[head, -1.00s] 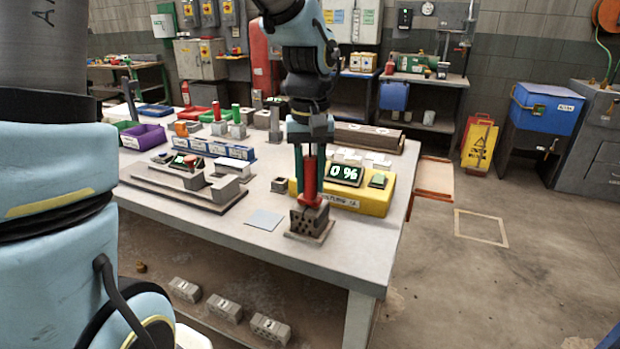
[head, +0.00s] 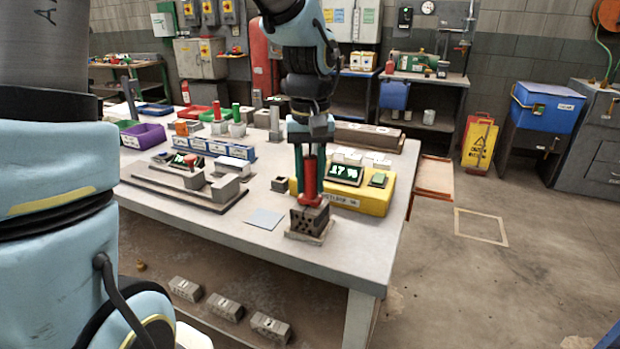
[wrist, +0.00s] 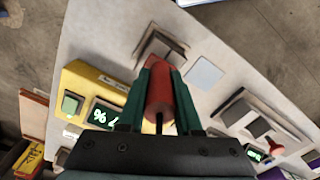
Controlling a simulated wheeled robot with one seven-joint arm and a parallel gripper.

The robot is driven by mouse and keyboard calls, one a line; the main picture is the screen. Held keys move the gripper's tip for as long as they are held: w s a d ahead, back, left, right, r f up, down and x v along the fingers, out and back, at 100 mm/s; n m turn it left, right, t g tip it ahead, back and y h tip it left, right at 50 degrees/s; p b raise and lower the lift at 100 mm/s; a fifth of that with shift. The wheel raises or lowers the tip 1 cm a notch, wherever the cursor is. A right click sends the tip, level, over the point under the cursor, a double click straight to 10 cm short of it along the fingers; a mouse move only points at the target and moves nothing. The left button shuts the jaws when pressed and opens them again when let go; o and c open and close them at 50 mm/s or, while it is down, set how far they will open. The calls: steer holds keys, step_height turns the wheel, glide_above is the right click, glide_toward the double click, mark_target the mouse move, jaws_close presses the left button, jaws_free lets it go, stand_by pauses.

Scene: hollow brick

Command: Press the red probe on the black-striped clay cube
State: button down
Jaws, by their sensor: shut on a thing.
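My gripper (head: 308,160) has green fingers and is shut on the red probe (head: 310,185). The probe stands upright with its lower end at the top of a dark brown hollow clay cube (head: 309,220), which sits on a small tray (head: 313,238) near the table's front edge. Whether the cube has a black stripe is too small to tell. In the wrist view the probe (wrist: 159,95) lies between the fingers and partly hides the cube (wrist: 160,50). The yellow meter (head: 368,201) behind it reads what looks like 17 % on its display (head: 345,173).
A flat grey plate (head: 264,218) lies left of the cube. A small hollow block (head: 279,184) and a grey fixture (head: 190,185) with a red knob stand further left. Several small blocks and bins fill the back of the table (head: 340,265).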

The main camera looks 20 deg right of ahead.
mark_target(310, 157)
steer(key=shift+f, duration=0.1)
steer(key=shift+r+p, duration=3.1)
steer(key=shift+r, duration=0.5)
